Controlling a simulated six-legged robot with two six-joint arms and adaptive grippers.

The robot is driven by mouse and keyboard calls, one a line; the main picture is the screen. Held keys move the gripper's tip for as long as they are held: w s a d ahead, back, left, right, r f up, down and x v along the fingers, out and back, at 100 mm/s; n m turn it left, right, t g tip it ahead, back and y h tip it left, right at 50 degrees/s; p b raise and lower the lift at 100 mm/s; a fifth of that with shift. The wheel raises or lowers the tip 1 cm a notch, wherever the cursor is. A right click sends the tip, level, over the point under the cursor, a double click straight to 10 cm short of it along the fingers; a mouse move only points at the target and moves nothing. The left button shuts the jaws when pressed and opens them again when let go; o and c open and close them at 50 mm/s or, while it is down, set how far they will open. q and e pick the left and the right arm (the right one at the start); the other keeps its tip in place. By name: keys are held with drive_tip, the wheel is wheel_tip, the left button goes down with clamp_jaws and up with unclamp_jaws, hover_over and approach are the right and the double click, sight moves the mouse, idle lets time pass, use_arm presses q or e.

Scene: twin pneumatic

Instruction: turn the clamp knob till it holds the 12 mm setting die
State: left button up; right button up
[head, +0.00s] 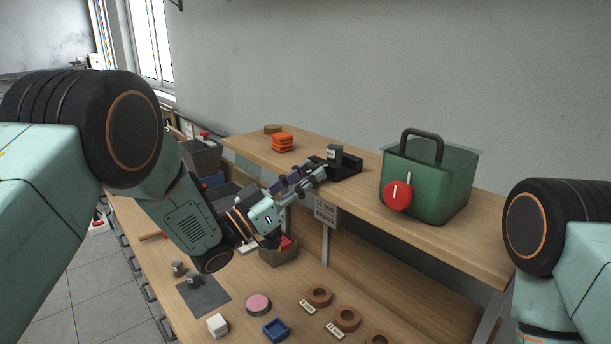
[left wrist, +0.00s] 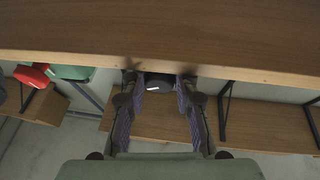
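A black clamp fixture (head: 347,168) sits near the front edge of the raised wooden shelf. A small grey block (head: 335,153), probably the setting die, stands in it; its marking is too small to read, and I cannot tell whether it is held tight. In the left wrist view a dark knob with a white line (left wrist: 158,84) lies between my fingertips. My left gripper (head: 306,178) is open at the shelf's front edge, its fingers apart on both sides of the knob (left wrist: 159,80). I cannot tell whether they touch it. My right gripper is out of view.
A green box (head: 437,180) with a black handle and red knob (head: 397,196) stands right of the clamp on the shelf (head: 478,222). Orange pieces (head: 283,142) lie at left. A sign (head: 325,211) hangs below the edge. Rings (head: 347,318) and small parts cover the lower bench.

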use_arm(q)
drive_tip(key=shift+s, duration=0.1)
drive_tip(key=shift+c, duration=0.7)
drive_tip(key=shift+a, duration=0.15)
clamp_jaws()
drive_tip(key=shift+m+g+h+b, duration=0.3)
drive_tip(key=shift+m+g+b, duration=0.2)
drive_tip(key=shift+m+b, duration=0.5)
drive_tip(key=shift+r, duration=0.1)
drive_tip(key=shift+o, duration=1.4)
unclamp_jaws()
drive_tip(key=o, duration=0.5)
drive_tip(key=shift+s+a+r, duration=0.1)
drive_tip(key=shift+a, duration=0.05)
